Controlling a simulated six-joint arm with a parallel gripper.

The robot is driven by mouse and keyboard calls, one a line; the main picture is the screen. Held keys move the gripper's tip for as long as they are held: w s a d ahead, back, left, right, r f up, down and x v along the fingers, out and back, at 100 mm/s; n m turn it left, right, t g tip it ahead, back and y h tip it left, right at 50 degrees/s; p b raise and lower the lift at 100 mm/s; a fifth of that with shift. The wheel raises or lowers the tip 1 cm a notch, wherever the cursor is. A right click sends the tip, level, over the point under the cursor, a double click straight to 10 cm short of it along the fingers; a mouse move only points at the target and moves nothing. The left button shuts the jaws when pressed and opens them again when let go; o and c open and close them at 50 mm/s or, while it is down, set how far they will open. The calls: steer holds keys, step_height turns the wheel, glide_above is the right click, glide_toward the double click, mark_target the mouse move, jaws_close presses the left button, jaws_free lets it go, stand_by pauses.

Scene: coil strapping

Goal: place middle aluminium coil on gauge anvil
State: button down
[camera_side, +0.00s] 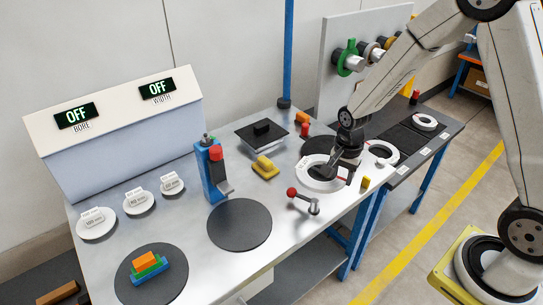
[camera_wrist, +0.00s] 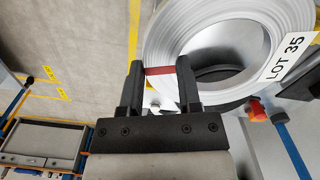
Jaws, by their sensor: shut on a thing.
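My gripper (camera_side: 345,165) is shut on the wall of a silver-white aluminium coil (camera_side: 316,184), near the right edge of the metal table. In the wrist view, my gripper (camera_wrist: 160,75) has one finger on each side of the coil's ring, at a dark red strap. The held coil (camera_wrist: 210,25) carries a "LOT 35" label. I cannot tell whether its underside touches anything. Black round plates lie on the table: one in the middle (camera_side: 240,225), one behind the held coil (camera_side: 316,146). I cannot tell for sure which part is the gauge anvil.
Two other coils, (camera_side: 382,151) and (camera_side: 425,122), lie on the dark bench, with a bare dark pad (camera_side: 402,139) between them. A red-knobbed lever (camera_side: 302,198) stands close by the held coil. A blue upright device (camera_side: 213,172) and yellow block (camera_side: 265,168) stand left. Both displays read OFF.

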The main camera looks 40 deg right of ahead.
steer(key=s+a+f+n, duration=0.3)
steer(key=s+a+f, duration=0.1)
steer(key=a, duration=0.6)
steer(key=s+a+f+n, duration=0.2)
steer(key=s+a+f, duration=0.2)
steer(key=a, duration=0.5)
glide_above(259, 224)
steer(key=shift+s+a, duration=0.1)
steer(key=shift+s, duration=0.3)
steer(key=shift+w, duration=0.4)
steer(key=shift+f, duration=1.85)
steer(key=shift+c, duration=1.5)
jaws_free()
steer(key=shift+s+f, duration=0.1)
steer(key=shift+f, duration=0.05)
